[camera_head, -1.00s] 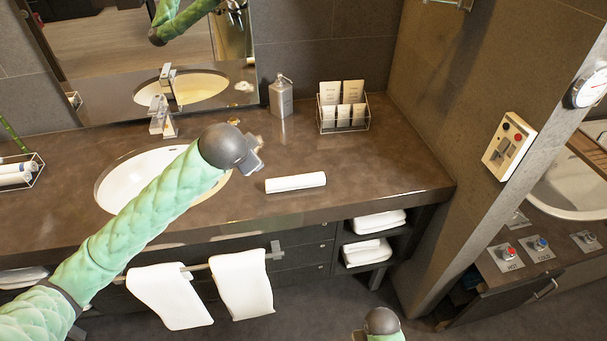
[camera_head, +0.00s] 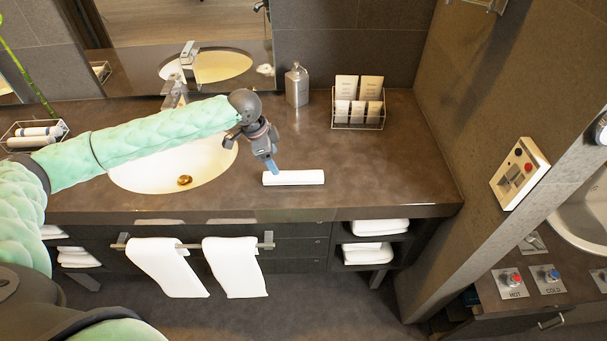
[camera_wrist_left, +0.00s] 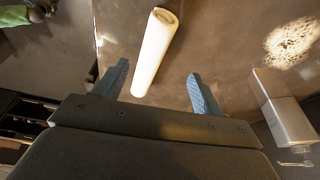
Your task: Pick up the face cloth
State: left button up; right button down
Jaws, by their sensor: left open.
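The face cloth (camera_head: 293,178) is a white roll lying flat on the brown counter, right of the sink. My left gripper (camera_head: 273,168) is open and empty, pointing down close to the roll's left end. In the left wrist view its two blue fingers (camera_wrist_left: 158,88) are apart, and the roll (camera_wrist_left: 156,50) extends away from between them, nearer the left finger. I cannot tell whether a finger touches it. A green and dark part of my other arm shows at that view's top left corner; its jaws are not clear.
The sink (camera_head: 170,172) is left of the roll. A metal dispenser (camera_head: 297,87) and a wire card rack (camera_head: 358,108) stand behind it. Two white towels (camera_head: 235,267) hang on a front rail. The counter right of the roll is clear.

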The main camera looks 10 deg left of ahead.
aim_at(291, 172)
pick_arm(q)
jog(key=shift+s+d+r+m+h, duration=0.15)
jog(key=shift+d+h, duration=0.15)
jog(key=shift+d, duration=0.2)
jog(key=shift+d+r+m+h, duration=0.15)
jog(key=shift+d+h, duration=0.15)
jog(key=shift+d, duration=0.15)
jog(key=shift+w+d+f+m+p, duration=0.15)
jog(key=shift+d+f+p, duration=0.15)
jog(key=shift+f, duration=0.2)
jog(key=shift+w+d+f+m+p, duration=0.15)
jog(key=shift+d+f+p, duration=0.15)
jog(key=shift+f, duration=0.2)
jog(key=p+x, duration=0.3)
jog(key=x, duration=0.1)
jog(key=shift+s+d+f, duration=0.15)
jog(key=shift+d+f, duration=0.05)
jog(key=shift+d, duration=0.1)
jog(key=shift+d+f+p, duration=0.1)
jog(key=shift+f+p, duration=0.25)
jog(key=shift+f, duration=0.1)
pick_arm(e)
jog(key=s+d+f+t, duration=0.1)
jog(key=s, duration=0.7)
jog(key=shift+s+d+f, duration=0.15)
jog(key=shift+d+f, duration=0.1)
jog(key=shift+d, duration=0.15)
pick_arm(q)
jog(key=shift+c, duration=0.2)
